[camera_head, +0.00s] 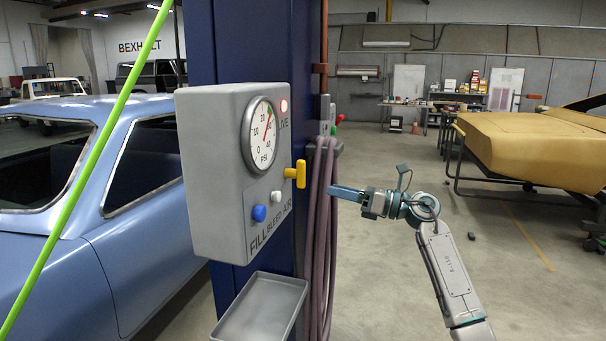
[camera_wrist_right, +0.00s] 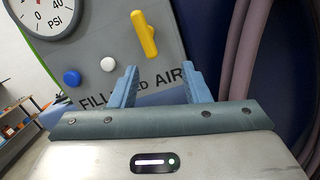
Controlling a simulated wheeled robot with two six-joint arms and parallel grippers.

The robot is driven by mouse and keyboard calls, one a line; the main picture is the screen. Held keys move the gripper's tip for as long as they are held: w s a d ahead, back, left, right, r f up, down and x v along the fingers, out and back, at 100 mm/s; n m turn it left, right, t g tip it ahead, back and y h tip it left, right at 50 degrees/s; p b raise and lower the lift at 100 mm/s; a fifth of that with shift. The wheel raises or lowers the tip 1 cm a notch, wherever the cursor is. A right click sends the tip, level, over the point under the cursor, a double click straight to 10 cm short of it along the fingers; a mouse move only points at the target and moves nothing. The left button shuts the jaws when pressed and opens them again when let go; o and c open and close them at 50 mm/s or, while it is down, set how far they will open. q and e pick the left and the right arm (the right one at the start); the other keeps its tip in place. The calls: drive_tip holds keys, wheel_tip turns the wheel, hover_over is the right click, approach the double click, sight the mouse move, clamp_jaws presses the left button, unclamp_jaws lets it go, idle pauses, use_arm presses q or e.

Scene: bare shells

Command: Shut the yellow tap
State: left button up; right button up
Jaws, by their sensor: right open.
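The yellow tap (camera_head: 297,174) sticks out from the right side of the grey gauge box (camera_head: 215,180), which is mounted on a dark blue column. Its handle shows as an upright T in the head view. In the right wrist view the yellow tap (camera_wrist_right: 144,34) lies ahead of the fingers, slightly tilted. My right gripper (camera_head: 335,192) is to the right of the tap, pointing at the box, apart from it. The right wrist view shows its two blue fingers (camera_wrist_right: 160,88) spread with nothing between them. My left gripper is not in view.
Mauve hoses (camera_head: 318,240) hang beside the column. A grey tray (camera_head: 262,308) is below. A blue car (camera_head: 85,210) stands left.

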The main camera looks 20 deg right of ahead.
sight(305, 169)
wheel_tip(305, 169, up, 5)
drive_tip(key=s+n+g+h, duration=0.1)
drive_tip(key=s+n, duration=0.1)
drive_tip(key=n, duration=0.1)
drive_tip(key=p+x, duration=0.4)
drive_tip(key=x, duration=0.5)
drive_tip(key=shift+w, duration=0.15)
drive_tip(key=shift+w+a+f, duration=0.1)
drive_tip(key=shift+w+a, duration=0.35)
drive_tip(key=shift+a, duration=0.1)
drive_tip(key=shift+c, duration=0.4)
clamp_jaws()
